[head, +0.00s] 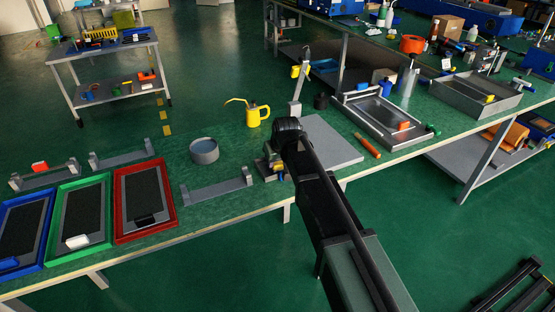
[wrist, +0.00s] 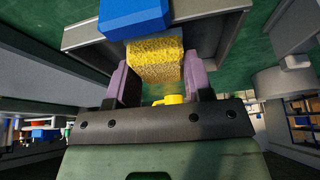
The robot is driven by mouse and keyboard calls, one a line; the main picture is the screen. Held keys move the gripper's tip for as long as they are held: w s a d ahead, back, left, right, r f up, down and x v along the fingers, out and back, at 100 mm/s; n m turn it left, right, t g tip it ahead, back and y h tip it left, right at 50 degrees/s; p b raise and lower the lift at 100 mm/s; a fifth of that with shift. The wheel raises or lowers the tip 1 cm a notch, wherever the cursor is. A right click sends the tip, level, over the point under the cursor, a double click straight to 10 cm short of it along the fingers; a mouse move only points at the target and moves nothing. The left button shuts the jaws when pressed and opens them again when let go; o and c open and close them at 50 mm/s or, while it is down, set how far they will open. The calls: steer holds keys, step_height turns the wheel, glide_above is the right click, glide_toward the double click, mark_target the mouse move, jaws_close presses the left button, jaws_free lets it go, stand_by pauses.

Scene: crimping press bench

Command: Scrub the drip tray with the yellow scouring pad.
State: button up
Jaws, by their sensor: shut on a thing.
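The yellow scouring pad (wrist: 155,62) is between the two purple fingers of my gripper (wrist: 153,80) in the wrist view, and the gripper is shut on it. A blue block (wrist: 135,18) is just beyond the pad, over a grey channel-shaped piece; I cannot tell whether pad and block touch. In the head view my gripper (head: 275,170) is low over the bench near its front edge, largely hidden by my arm. A shallow metal tray (head: 372,128) with a raised rim, which looks like the drip tray, lies to the right of my arm with an orange block on it.
A grey round pot (head: 204,151) and a grey rack (head: 217,191) stand left of my gripper. A yellow oil can (head: 257,116) stands behind it. Blue, green and red framed trays (head: 143,200) fill the left. A deeper metal tray (head: 470,99) is far right.

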steer(key=shift+f+b, duration=0.35)
steer(key=shift+f, duration=0.1)
steer(key=shift+w+d, duration=0.2)
steer(key=shift+d, duration=0.3)
steer(key=shift+w+d, duration=0.2)
steer(key=shift+d, duration=0.25)
steer(key=shift+s+a, duration=0.3)
steer(key=shift+a, duration=0.3)
steer(key=shift+s+a, duration=0.3)
steer(key=shift+a, duration=0.35)
steer(key=shift+s+a, duration=0.3)
steer(key=shift+a, duration=0.3)
steer(key=shift+w+d+r, duration=0.1)
steer(key=shift+w+d, duration=0.45)
steer(key=shift+d, duration=0.4)
steer(key=shift+w+d, duration=0.5)
steer(key=shift+d, duration=0.4)
steer(key=shift+s+a, duration=0.6)
steer(key=shift+a, duration=0.4)
steer(key=shift+s+a, duration=0.6)
steer(key=shift+a, duration=0.35)
step_height(320, 180, up, 5)
steer(key=p, duration=0.5)
steer(key=shift+w+f, duration=0.1)
steer(key=shift+f, duration=0.1)
